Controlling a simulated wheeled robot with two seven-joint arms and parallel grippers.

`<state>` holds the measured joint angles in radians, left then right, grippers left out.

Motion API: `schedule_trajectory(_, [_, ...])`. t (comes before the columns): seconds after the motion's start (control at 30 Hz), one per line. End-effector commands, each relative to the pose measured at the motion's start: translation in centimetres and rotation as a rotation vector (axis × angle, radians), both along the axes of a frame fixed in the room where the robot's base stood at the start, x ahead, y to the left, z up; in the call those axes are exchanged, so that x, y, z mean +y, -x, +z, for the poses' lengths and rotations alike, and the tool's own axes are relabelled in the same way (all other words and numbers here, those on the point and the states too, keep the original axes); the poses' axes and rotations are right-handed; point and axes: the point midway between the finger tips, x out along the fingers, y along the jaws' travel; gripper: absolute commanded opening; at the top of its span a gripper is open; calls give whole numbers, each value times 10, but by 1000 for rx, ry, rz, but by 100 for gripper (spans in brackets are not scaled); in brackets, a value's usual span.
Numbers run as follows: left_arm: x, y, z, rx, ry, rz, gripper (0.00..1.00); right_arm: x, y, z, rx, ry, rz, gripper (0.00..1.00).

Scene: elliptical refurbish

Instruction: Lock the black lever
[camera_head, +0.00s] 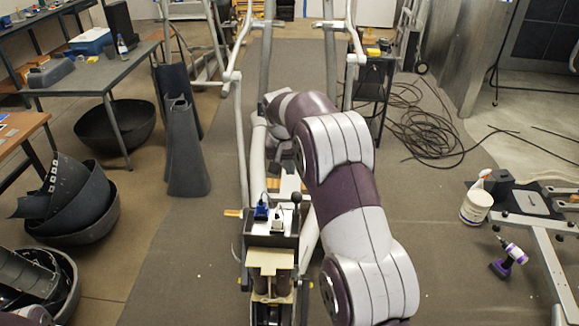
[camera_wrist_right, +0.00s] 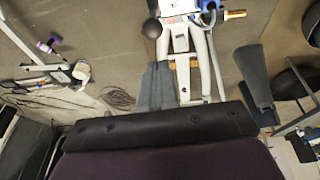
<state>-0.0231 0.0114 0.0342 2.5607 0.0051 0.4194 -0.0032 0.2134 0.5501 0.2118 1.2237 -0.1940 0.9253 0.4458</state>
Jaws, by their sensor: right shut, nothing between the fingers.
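The black lever (camera_head: 296,200) stands up from the machine's grey box, a short rod with a dark round knob. In the right wrist view its dark knob (camera_wrist_right: 152,28) shows near the top edge. My right gripper (camera_head: 298,161) is shut and empty, beyond the lever and mostly hidden behind my purple and grey right arm. It appears apart from the lever. My left gripper is not in view.
The elliptical's frame (camera_head: 242,150) rises around the lever. A blue plug (camera_head: 261,212) sits beside it on the box. A white tub (camera_head: 476,205) and a drill (camera_head: 508,258) stand at right. Loose cables (camera_head: 425,125) lie behind.

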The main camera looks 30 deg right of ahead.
Motion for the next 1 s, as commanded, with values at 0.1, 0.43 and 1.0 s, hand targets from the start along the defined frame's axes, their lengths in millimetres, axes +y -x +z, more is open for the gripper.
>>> schedule_trajectory(0.1, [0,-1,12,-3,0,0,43,-5,-4,-22,7,-2,-1,0])
schedule_trajectory(0.43, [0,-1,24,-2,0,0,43,-13,-3,-71,5,-2,0,0])
schedule_trajectory(1.0, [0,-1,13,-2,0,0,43,-14,-2,-94,4,-1,0,0])
